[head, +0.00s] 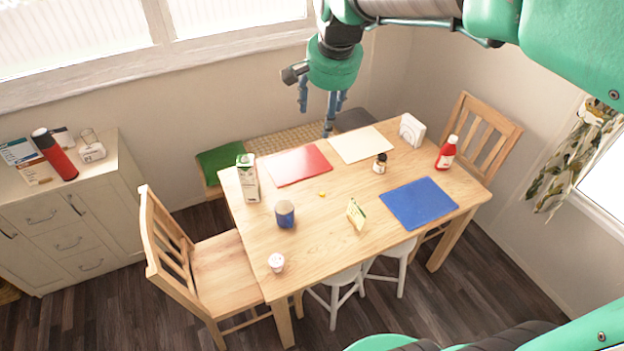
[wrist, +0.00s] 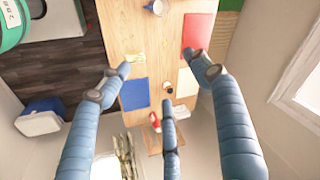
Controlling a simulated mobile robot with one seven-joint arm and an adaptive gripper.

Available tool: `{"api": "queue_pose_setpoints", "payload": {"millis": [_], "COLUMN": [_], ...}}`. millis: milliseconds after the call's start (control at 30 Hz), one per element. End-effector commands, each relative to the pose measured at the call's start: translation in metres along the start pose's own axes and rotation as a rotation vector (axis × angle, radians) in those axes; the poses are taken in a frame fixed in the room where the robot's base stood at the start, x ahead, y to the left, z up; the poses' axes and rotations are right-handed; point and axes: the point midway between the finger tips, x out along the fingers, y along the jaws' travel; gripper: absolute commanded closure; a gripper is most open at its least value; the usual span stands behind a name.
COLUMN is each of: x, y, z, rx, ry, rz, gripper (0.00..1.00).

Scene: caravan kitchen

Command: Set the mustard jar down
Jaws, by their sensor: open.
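The mustard jar, which I take to be the small dark jar with a pale label (head: 380,163), stands upright on the wooden table (head: 325,215), between the cream placemat and the blue placemat. In the wrist view it seems to be the small dark spot (wrist: 168,89) just beyond the middle fingertip. My gripper (head: 322,112) is open and empty, raised above the back edge of the table, away from the jar. Its three spread blue fingers show in the wrist view (wrist: 165,82), with nothing between them.
A ketchup bottle (head: 446,152) and white napkin holder (head: 412,130) stand near the jar. A carton (head: 248,178), blue cup (head: 285,214), small card (head: 356,214) and white cup (head: 276,262) are also on the table. Red (head: 297,165), cream (head: 361,144) and blue (head: 419,203) placemats lie flat.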

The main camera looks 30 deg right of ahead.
Motion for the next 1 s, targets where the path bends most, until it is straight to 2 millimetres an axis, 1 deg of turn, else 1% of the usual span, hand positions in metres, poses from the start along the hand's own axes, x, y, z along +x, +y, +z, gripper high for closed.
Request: {"api": "queue_pose_setpoints", "payload": {"millis": [33, 233, 433, 600, 800, 900, 1000], "x": [-0.008, -0.026, -0.037, -0.041, -0.039, -0.037, -0.036], "y": [0.003, 0.019, 0.04, 0.06, 0.082, 0.09, 0.096], "z": [0.015, 0.066, 0.117, 0.157, 0.198, 0.211, 0.219], "rx": [-0.044, -0.221, -0.397, -0.547, -0.704, -0.759, -0.794], "ry": [0.007, 0.027, 0.051, 0.074, 0.101, 0.111, 0.118], "rz": [-0.01, -0.039, -0.066, -0.088, -0.11, -0.117, -0.12], "gripper": [0.37, 0.37, 0.37, 0.37, 0.37, 0.37, 0.37]}}
